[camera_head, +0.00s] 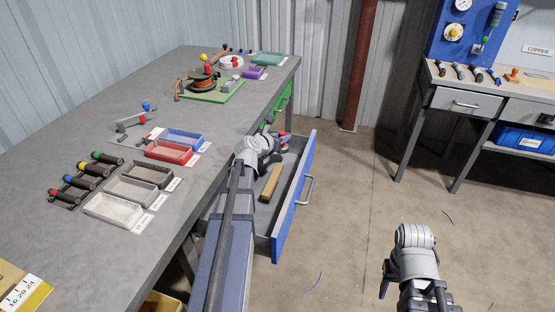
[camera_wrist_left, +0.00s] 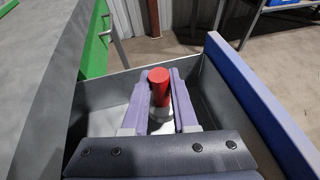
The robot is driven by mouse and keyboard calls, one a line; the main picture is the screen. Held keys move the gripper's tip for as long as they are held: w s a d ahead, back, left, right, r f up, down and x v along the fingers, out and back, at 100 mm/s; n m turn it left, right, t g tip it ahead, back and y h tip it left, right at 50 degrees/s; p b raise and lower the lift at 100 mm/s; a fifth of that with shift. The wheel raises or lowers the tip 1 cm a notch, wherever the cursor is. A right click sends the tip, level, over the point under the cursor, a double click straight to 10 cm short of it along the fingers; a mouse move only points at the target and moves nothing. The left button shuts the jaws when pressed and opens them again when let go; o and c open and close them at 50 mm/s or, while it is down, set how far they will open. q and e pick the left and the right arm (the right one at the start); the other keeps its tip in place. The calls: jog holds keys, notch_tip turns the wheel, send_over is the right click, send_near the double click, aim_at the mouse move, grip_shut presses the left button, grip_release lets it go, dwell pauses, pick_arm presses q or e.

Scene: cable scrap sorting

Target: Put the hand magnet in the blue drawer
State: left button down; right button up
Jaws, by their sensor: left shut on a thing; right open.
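The hand magnet, a red cylinder (camera_wrist_left: 159,88), stands between the purple fingers of my left gripper (camera_wrist_left: 160,95) in the left wrist view. My left gripper is shut on it, inside or just above the open blue drawer. The drawer has a blue front (camera_head: 297,196) with a grey handle, and its front and grey inside also show in the left wrist view (camera_wrist_left: 250,95). In the head view my left gripper (camera_head: 275,138) is at the drawer's far end, and the wrist hides most of the magnet. My right gripper (camera_head: 411,284) is open, over the floor, away from the furniture.
A wooden-coloured block (camera_head: 270,183) lies in the drawer. The grey workbench (camera_head: 90,235) holds small trays, screwdrivers and a cable spool (camera_head: 203,80). A green drawer (camera_head: 283,98) is beyond. A second bench (camera_head: 465,102) stands at the right. The floor between is mostly clear.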

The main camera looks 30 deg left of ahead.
pick_arm(q)
jog(key=shift+f+b, duration=0.3)
jog(key=shift+f, duration=0.6)
pick_arm(e)
jog(key=shift+f, duration=0.9)
pick_arm(q)
jog(key=shift+f, duration=0.1)
pick_arm(e)
jog(key=shift+f, duration=0.1)
pick_arm(q)
notch_tip(320, 180, down, 3)
jog(key=b, duration=0.3)
jog(key=shift+f+b, duration=0.2)
jog(key=shift+b, duration=0.15)
pick_arm(e)
notch_tip(320, 180, down, 4)
jog(key=shift+r, duration=0.25)
pick_arm(q)
jog(key=shift+f, duration=0.2)
jog(key=c, duration=0.7)
grip_release()
pick_arm(e)
jog(key=shift+f, duration=0.15)
pick_arm(q)
jog(key=shift+r, duration=0.15)
